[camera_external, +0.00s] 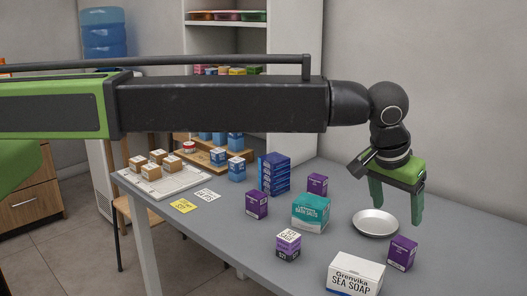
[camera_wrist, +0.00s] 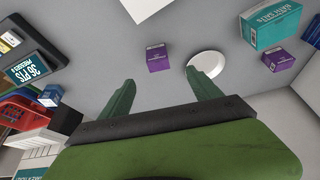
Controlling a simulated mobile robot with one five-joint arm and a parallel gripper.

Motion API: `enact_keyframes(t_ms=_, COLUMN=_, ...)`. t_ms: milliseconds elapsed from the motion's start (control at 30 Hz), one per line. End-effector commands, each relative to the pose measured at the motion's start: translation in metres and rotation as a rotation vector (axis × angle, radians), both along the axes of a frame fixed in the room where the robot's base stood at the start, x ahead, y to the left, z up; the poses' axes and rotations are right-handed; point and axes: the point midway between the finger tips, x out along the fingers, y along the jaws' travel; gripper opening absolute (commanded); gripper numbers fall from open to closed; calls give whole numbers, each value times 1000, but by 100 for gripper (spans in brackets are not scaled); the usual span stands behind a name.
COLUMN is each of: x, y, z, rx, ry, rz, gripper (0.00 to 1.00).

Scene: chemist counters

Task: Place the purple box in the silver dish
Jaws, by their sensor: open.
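A small purple box (camera_external: 402,253) stands on the grey counter just right of and in front of the round silver dish (camera_external: 375,223). The dish looks empty. Other small purple boxes stand behind the teal carton (camera_external: 317,185) and left of it (camera_external: 256,205). My gripper (camera_external: 396,210) hangs above the counter by the dish, fingers down, open and empty.
Stacked blue boxes (camera_external: 274,174) and a tray with small brown boxes (camera_external: 165,180) are farther left. A wall is behind the counter.

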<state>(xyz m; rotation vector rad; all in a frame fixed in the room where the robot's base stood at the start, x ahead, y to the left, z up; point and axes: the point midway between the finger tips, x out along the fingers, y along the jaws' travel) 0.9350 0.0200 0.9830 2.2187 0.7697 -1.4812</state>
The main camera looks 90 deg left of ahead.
Motion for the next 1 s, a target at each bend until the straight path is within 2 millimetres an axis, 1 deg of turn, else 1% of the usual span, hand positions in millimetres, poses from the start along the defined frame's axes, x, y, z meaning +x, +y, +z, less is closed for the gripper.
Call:
enact_keyframes(t_ms=33, x=5, y=3, z=-23, rx=0, ry=0, rz=0, gripper=73)
enact_keyframes(t_ms=300, x=23, y=17, z=-76, rx=-2, ry=0, rz=1, gripper=73)
enact_keyframes(t_ms=400, x=27, y=20, z=-83, rx=-2, ry=0, rz=1, gripper=73)
enact_keyframes(t_ms=533, x=27, y=21, z=-81, rx=-1, ry=0, rz=0, gripper=73)
enact_keyframes(t_ms=600, x=29, y=21, z=-84, rx=-1, ry=0, rz=0, gripper=73)
enact_keyframes(t_ms=667, x=33, y=23, z=-91, rx=-1, ry=0, rz=0, gripper=73)
enact_keyframes(t_ms=800, x=48, y=28, z=-115, rx=-1, ry=0, rz=0, gripper=73)
enact_keyframes(t_ms=900, x=50, y=32, z=-127, rx=-1, ry=0, rz=0, gripper=73)
enact_keyframes(t_ms=1000, x=51, y=33, z=-128, rx=-1, ry=0, rz=0, gripper=73)
